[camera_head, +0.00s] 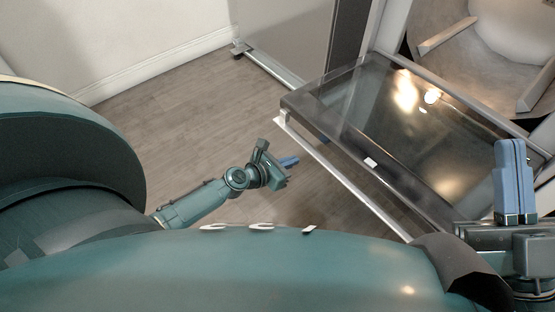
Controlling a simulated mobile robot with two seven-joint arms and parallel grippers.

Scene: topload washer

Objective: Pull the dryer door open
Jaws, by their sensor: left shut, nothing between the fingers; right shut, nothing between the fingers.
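The dryer door (405,125) is a dark glass panel with a grey frame. It stands out roughly flat, swung down away from the drum opening, so the pale drum (485,60) with its fins shows at the top right. My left gripper (294,160) is shut and empty over the floor, just left of the door's near edge, apparently apart from it. My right gripper (510,148) is shut and empty, its blue fingers upright in front of the door's right end. Whether it touches the door I cannot tell. The door's lower right corner is hidden behind my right arm.
A grey appliance cabinet (285,40) stands at the top, left of the door. A white wall (110,40) with a baseboard runs along the upper left. Wooden floor (180,120) lies clear between the wall and the door.

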